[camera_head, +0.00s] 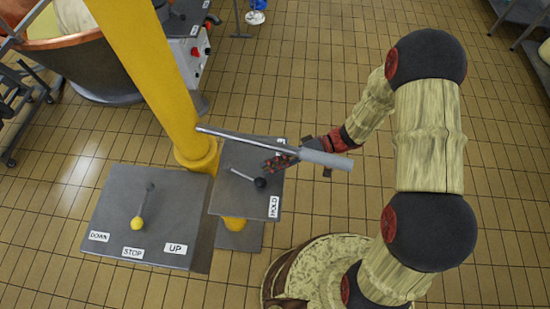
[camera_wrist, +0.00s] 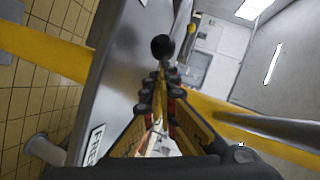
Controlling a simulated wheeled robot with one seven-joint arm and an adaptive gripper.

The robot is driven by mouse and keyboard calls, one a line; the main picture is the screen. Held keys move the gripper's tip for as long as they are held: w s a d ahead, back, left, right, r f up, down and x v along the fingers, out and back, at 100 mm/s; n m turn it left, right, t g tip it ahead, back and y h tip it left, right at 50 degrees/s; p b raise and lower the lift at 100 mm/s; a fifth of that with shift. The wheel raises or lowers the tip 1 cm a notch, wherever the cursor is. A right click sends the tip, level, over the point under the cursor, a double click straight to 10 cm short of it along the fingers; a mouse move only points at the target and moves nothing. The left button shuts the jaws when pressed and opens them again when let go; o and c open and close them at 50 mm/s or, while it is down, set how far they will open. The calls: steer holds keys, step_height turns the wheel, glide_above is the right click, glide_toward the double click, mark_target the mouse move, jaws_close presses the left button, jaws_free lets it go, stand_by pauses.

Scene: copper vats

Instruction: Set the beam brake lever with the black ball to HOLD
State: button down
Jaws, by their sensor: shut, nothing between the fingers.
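The brake lever is a thin metal rod ending in a black ball (camera_head: 260,183), on a grey panel (camera_head: 236,192) beside the yellow column. The lever points right and slightly down in the head view, between the HOLD label (camera_head: 274,207) and a mostly hidden label at the upper right. In the wrist view a FREE label (camera_wrist: 95,145) shows. My gripper (camera_head: 269,165) is shut and empty, just above the ball in the head picture. In the wrist view the black ball (camera_wrist: 162,47) lies just beyond my fingertips (camera_wrist: 160,72); I cannot tell whether they touch.
A long grey bar (camera_head: 322,158) crosses over the panel and my gripper. A yellow column (camera_head: 155,80) stands behind. At left, a separate panel (camera_head: 110,205) has a yellow-ball lever (camera_head: 137,223) with DOWN, STOP and UP labels. A copper vat (camera_head: 75,60) is at the upper left.

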mark_target(262, 179)
steer(key=shift+s, duration=0.15)
steer(key=s, duration=0.1)
steer(key=s+b, duration=0.1)
steer(key=shift+s+a+f+b, duration=0.1)
steer(key=shift+s+a+b, duration=0.15)
steer(key=shift+s+b, duration=0.05)
steer(key=shift+s+a, duration=0.15)
steer(key=shift+s, duration=0.35)
steer(key=shift+w, duration=0.1)
steer(key=shift+w+r, duration=0.2)
steer(key=w+d, duration=0.1)
steer(key=d+r, duration=0.1)
steer(key=w+d, duration=0.1)
steer(key=shift+w+d+r, duration=0.2)
steer(key=shift+w+r, duration=0.1)
steer(key=shift+r, duration=0.05)
steer(key=d+r, duration=0.2)
steer(key=d, duration=0.6)
steer(key=shift+d+r, duration=0.25)
steer(key=shift+d, duration=0.05)
